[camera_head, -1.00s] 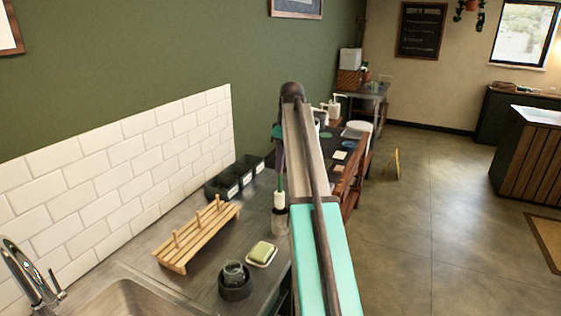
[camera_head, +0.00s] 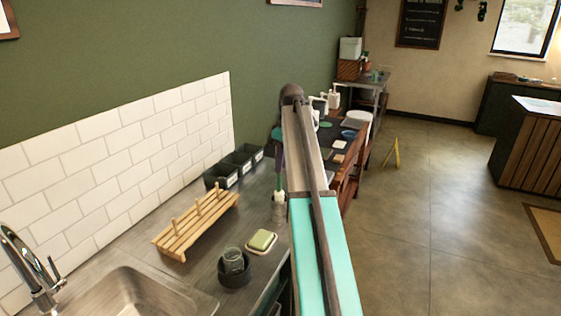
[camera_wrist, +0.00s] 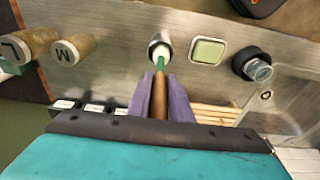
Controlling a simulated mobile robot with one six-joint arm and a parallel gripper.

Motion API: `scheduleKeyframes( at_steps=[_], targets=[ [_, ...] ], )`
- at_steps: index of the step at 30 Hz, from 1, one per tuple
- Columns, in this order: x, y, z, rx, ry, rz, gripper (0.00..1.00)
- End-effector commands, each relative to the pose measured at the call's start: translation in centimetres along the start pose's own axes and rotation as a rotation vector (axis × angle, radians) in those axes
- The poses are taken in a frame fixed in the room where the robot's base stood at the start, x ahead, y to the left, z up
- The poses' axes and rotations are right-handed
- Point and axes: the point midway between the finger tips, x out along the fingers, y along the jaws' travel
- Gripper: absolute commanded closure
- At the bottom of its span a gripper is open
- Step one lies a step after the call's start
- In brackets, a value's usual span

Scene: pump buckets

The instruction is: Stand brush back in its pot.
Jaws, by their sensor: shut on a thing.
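My gripper (camera_wrist: 160,98) has purple fingers and is shut on the brush's brown handle. The brush has a green stem (camera_wrist: 160,63) and a white head; it also shows in the head view as a green stem (camera_head: 280,172) over a white end. The brush hangs about upright, head down. Its pot (camera_head: 279,213) stands on the metal counter right below. In the wrist view the white head lines up with the round mouth of the pot (camera_wrist: 153,43) and looks partly within it. How deep it sits is hidden.
A soap dish (camera_head: 262,242) and a dark holder with a glass jar (camera_head: 234,268) stand nearby. A wooden peg rack (camera_head: 196,228), black bins (camera_head: 233,165) and a sink (camera_head: 140,296) are along the wall. Two cylinders marked L (camera_wrist: 14,47) and M (camera_wrist: 66,51) stand beyond the pot.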

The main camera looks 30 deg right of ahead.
Motion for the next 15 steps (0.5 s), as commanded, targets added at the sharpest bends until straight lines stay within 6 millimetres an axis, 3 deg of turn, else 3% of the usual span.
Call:
scheduleKeyframes(
  at_steps=[15],
  targets=[
    [1.5, 0.0, 0.1, -0.001, 0.0, 0.0, 1.0]
  ],
)
